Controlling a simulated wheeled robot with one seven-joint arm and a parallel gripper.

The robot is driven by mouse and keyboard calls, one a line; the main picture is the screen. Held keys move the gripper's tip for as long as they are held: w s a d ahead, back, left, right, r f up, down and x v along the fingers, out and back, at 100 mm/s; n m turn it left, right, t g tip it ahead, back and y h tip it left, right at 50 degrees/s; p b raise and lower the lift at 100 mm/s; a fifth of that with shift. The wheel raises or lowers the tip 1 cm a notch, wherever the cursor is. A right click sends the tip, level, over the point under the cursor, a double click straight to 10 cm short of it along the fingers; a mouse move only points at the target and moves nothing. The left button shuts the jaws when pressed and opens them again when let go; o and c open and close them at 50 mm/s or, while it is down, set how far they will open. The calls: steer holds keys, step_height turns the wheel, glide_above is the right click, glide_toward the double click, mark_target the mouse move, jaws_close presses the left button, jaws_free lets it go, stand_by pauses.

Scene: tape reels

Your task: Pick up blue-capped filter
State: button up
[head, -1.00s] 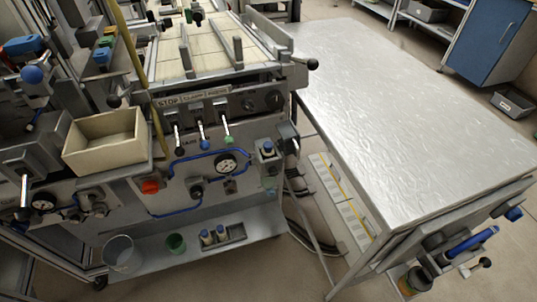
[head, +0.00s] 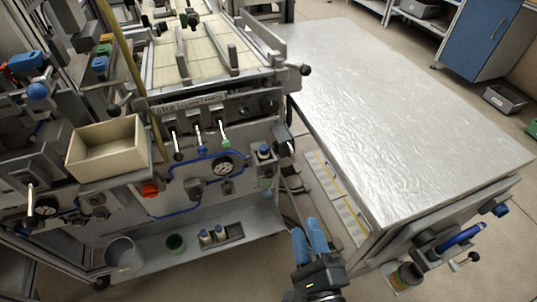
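A small filter with a blue cap (head: 264,149) is mounted on the right end of the machine's front, with a pale clear bowl (head: 265,186) below it. Two small pale cylinders with dark bluish tops, the left one (head: 205,237) and the right one (head: 220,233), stand in a dark tray on the low shelf. My gripper (head: 306,232) has blue fingers and shows at the bottom centre, pointing up the picture. It is apart from all of these and appears empty. The gap between its fingers is too unclear to judge.
A bare foil-topped table (head: 400,110) fills the right, its near edge close to my gripper. A beige bin (head: 105,150), levers and blue hoses crowd the machine front.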

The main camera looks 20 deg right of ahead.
mark_target(264, 152)
steer(key=w+m+p, duration=0.1)
steer(key=w+m, duration=0.3)
steer(key=w, duration=0.3)
steer(key=w+m+h+p, duration=0.1)
steer(key=w+m, duration=0.3)
steer(key=w, duration=0.4)
steer(key=w+a+m, duration=0.1)
steer(key=w+m, duration=0.3)
steer(key=w, duration=0.3)
steer(key=shift+w+a+f+m+g+h+p, duration=0.1)
steer(key=shift+w+f+m+g+h+p, duration=0.1)
steer(key=shift+m+g+h+p, duration=0.15)
steer(key=shift+w+f, duration=0.1)
steer(key=shift+w, duration=0.35)
steer(key=shift+c, duration=0.5)
jaws_close()
